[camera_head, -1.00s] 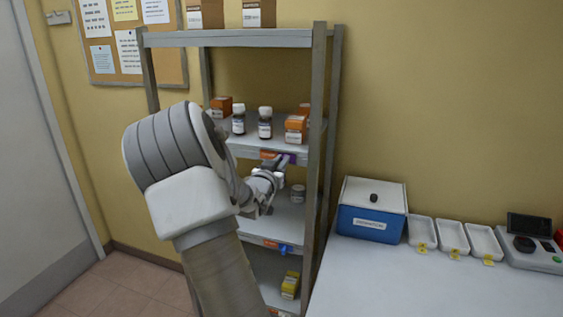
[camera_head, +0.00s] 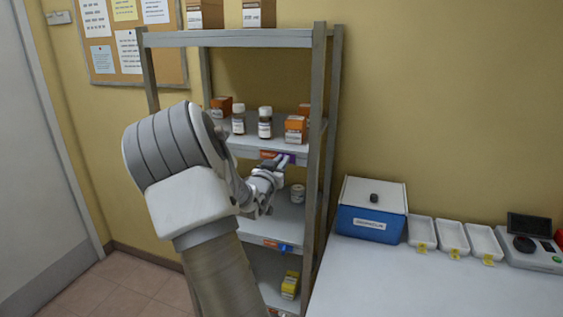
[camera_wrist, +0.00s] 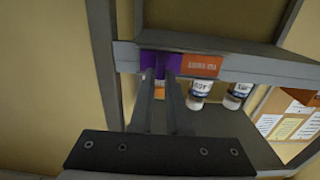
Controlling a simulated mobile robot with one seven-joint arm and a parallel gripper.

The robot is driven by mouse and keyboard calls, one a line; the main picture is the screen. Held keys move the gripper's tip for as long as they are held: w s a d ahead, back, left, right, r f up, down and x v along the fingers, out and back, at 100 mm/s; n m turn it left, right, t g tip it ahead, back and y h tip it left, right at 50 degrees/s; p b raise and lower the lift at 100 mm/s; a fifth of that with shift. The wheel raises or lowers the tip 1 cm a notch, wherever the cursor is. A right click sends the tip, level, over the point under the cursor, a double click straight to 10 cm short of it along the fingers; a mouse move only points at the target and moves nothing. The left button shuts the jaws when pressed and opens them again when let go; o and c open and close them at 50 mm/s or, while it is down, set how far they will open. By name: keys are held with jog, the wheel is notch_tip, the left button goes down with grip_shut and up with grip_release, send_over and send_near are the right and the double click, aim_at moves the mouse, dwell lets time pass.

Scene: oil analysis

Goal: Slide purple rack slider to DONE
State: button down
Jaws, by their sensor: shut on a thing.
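The purple rack slider (camera_head: 291,157) is on the front edge of the middle shelf (camera_head: 280,147), beside the right upright in the head view. An orange label (camera_head: 267,155) is just left of it. My gripper (camera_head: 283,160) reaches this edge from the front. In the wrist view the purple slider (camera_wrist: 151,60) sits left of the orange label (camera_wrist: 201,65), and my gripper (camera_wrist: 160,75) has both fingertips at the slider, shut on it. The fingers hide part of it. The white text on the label is too blurred to read.
Bottles (camera_head: 265,122) and orange boxes (camera_head: 295,129) stand on the shelf above the slider. A lower edge carries a blue slider (camera_head: 285,248). The rack's right upright (camera_head: 318,150) is close.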

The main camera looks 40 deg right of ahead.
aim_at(267, 151)
jog(key=w+a, duration=0.2)
jog(key=w, duration=0.1)
jog(key=w+a, duration=0.1)
jog(key=w, duration=0.1)
jog(key=shift+w, duration=0.25)
jog(key=c, duration=0.9)
grip_release()
jog(key=shift+w, duration=0.1)
jog(key=b+v, duration=0.2)
jog(key=v, duration=1.5)
jog(key=shift+s+a, duration=0.15)
jog(key=shift+s, duration=0.05)
